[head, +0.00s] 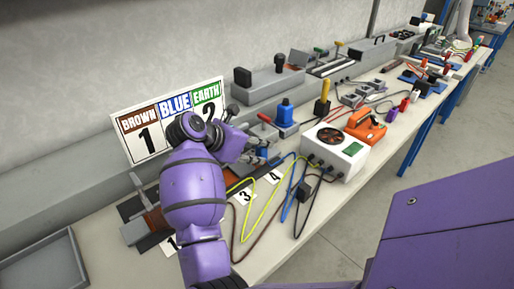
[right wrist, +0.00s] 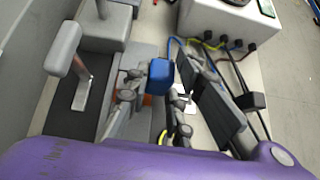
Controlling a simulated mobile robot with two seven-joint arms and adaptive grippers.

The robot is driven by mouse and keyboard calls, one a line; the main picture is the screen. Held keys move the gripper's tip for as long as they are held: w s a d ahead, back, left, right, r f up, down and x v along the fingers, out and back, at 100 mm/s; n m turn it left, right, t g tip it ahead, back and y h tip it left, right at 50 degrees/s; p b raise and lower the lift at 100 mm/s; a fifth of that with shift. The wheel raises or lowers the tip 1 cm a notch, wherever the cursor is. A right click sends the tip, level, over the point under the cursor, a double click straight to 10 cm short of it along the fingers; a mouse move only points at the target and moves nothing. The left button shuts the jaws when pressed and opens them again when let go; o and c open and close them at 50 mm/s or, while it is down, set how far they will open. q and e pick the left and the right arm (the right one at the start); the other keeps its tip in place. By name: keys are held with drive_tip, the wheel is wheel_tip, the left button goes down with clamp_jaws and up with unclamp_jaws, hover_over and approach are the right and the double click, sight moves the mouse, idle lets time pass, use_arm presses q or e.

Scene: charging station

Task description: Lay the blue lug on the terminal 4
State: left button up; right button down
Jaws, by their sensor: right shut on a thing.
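My right gripper (head: 256,153) is low over the near part of the bench, behind its purple arm. In the right wrist view it (right wrist: 158,88) is shut on the blue lug (right wrist: 160,76), a small blue block between the fingertips. A blue cable (head: 289,187) runs from the white box toward the gripper. The card for terminal 4 (head: 275,177) lies on the bench just to the right of my gripper. The terminal itself is mostly hidden by the gripper, so I cannot tell whether the lug touches it. My left gripper is out of view.
Yellow and brown cables (head: 255,212) lie on the bench front. Card 3 (head: 244,197) is closer to me. A sign (head: 150,135) showing brown 1, blue 2 and earth stands at the wall.

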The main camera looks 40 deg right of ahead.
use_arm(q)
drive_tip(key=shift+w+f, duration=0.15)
use_arm(e)
drive_tip(key=shift+f, duration=0.3)
use_arm(q)
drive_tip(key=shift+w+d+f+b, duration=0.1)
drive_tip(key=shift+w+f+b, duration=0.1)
drive_tip(key=shift+b, duration=0.15)
use_arm(e)
drive_tip(key=shift+f, duration=0.3)
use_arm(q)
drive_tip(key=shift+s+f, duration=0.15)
use_arm(e)
drive_tip(key=shift+f, duration=0.2)
drive_tip(key=shift+f+b, duration=0.5)
drive_tip(key=shift+f, duration=0.05)
drive_tip(key=c, duration=1.5)
unclamp_jaws()
drive_tip(key=shift+o, duration=0.2)
drive_tip(key=shift+a+r, duration=0.15)
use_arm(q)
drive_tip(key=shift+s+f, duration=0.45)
use_arm(e)
drive_tip(key=v, duration=1.1)
drive_tip(key=shift+a+r, duration=0.25)
drive_tip(key=shift+r, duration=0.05)
drive_tip(key=shift+w, duration=0.1)
